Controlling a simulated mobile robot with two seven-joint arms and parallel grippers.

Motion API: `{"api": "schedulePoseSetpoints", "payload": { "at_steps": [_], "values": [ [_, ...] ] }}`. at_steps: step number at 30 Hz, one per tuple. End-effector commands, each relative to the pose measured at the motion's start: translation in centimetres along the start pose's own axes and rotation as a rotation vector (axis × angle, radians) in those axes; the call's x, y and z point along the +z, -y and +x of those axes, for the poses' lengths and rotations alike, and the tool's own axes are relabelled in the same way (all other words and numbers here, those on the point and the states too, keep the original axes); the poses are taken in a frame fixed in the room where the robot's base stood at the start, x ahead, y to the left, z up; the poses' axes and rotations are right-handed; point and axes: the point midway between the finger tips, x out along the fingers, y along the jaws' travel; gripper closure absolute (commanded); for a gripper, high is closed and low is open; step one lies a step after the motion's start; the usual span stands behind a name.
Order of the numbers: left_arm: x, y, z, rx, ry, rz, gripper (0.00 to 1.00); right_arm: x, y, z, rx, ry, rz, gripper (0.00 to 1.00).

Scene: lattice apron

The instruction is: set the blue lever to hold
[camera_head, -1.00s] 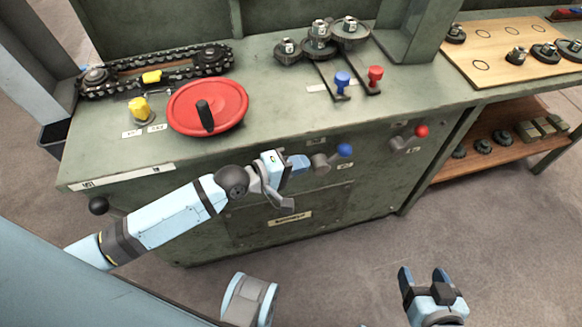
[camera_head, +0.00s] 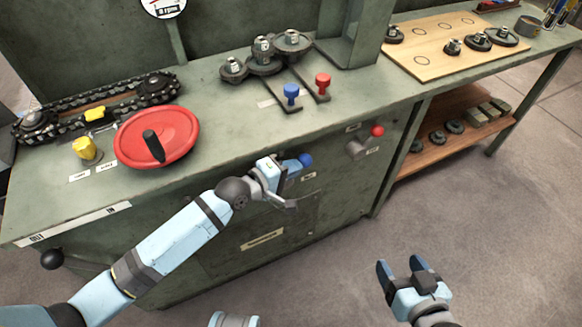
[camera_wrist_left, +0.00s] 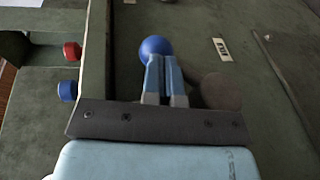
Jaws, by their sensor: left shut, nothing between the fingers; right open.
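The blue lever's round blue knob (camera_head: 305,160) is on the front panel of the green bench, at its upper edge. Its hub is mostly hidden behind my left gripper in the head view. My left gripper (camera_head: 295,167) is shut and empty, its tips at the knob. In the left wrist view the closed fingers (camera_wrist_left: 164,76) reach the lower edge of the blue knob (camera_wrist_left: 155,46); I cannot tell whether they touch. A small label (camera_head: 308,176) sits below the knob, too small to read. My right gripper (camera_head: 403,270) is open and empty, over the floor.
A red-knobbed lever (camera_head: 377,131) is to the right on the same panel. On the bench top stand blue (camera_head: 291,92) and red (camera_head: 322,82) handles, a red wheel (camera_head: 157,136) and a chain drive (camera_head: 98,108). Floor in front is clear.

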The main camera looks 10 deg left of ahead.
Motion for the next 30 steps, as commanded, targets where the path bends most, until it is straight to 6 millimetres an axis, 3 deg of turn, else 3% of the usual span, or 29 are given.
{"api": "schedulePoseSetpoints", "payload": {
  "at_steps": [5, 16, 30],
  "values": [
    [0.0, -0.8, 0.2, -0.048, -0.002, 0.007, 1.00, -1.1, -0.1, -0.6, 0.011, 0.032, -0.014, 0.33],
    [0.3, 0.0, 1.4, -0.123, 0.001, 0.022, 1.00, 1.8, -1.0, -1.4, 0.056, 0.157, -0.018, 0.33],
    [0.3, 0.1, 1.0, -0.122, 0.000, 0.023, 1.00, 1.1, -1.0, -1.2, 0.053, 0.141, -0.026, 0.33]
  ]
}}
